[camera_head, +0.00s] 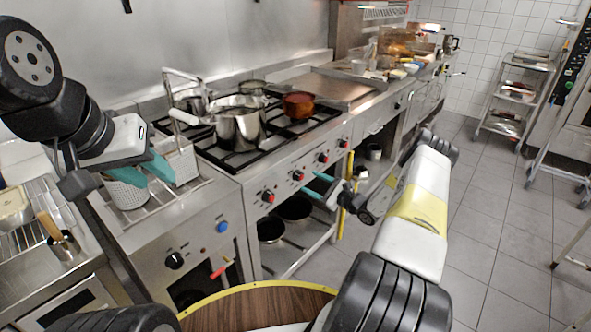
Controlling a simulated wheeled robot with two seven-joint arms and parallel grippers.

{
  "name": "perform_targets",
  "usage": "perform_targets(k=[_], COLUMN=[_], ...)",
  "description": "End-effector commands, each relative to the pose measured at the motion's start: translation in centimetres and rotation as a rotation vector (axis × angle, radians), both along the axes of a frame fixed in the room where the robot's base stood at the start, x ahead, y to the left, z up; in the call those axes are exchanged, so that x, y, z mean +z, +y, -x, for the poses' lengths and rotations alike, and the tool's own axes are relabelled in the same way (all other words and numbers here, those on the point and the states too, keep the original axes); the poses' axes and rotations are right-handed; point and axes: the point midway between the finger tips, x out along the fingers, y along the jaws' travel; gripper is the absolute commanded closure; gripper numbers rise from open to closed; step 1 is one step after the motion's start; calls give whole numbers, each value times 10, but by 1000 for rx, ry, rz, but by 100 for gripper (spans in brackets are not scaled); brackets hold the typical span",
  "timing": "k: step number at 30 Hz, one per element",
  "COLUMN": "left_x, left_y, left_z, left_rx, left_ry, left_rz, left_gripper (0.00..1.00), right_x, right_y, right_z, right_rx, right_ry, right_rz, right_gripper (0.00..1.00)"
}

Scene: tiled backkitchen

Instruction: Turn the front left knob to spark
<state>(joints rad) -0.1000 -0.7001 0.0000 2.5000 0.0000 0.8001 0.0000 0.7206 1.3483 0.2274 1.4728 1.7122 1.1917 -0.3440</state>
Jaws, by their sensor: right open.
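The stove front (285,185) carries a row of several red knobs. The nearest, leftmost red knob (268,197) is unobstructed, with a second red knob (298,175) to its right, then a third (323,158) and one further along (343,143). My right gripper (311,184) is open and empty, its teal fingertips pointing left toward the stove front, just below and right of the second knob. It appears apart from the knobs, though depth is hard to judge. My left gripper (159,180) is open over the fryer at left, its teal fingers apart near the baskets.
Pots (238,128) and a dark red pot (299,105) stand on the burners. The fryer has a black knob (174,260) and a blue knob (221,227). Pans (294,208) sit on the shelf below. A rack cart (515,95) stands at right; the floor between is clear.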

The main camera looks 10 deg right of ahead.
Motion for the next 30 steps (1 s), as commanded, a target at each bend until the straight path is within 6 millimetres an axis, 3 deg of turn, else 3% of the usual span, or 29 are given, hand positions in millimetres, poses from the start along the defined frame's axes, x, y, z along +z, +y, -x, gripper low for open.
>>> perform_targets(k=[7,17,20,23,26,30], left_x=[0,0,0,0,0,0], left_y=[0,0,0,0,0,0], left_z=[0,0,0,0,0,0], left_rx=[0,0,0,0,0,0], left_ry=[0,0,0,0,0,0], left_rz=[0,0,0,0,0,0], left_gripper=[64,64,64,64,64,64], right_x=[0,0,8,36,78,142], right_y=[-18,-19,-15,1,29,73], right_z=[23,25,25,25,31,56], right_rx=[-1,1,23,97,226,432], right_ry=[-2,-2,-6,-22,-44,-79], right_rz=[1,1,14,65,160,334], right_gripper=[41,41,41,41,41,41])
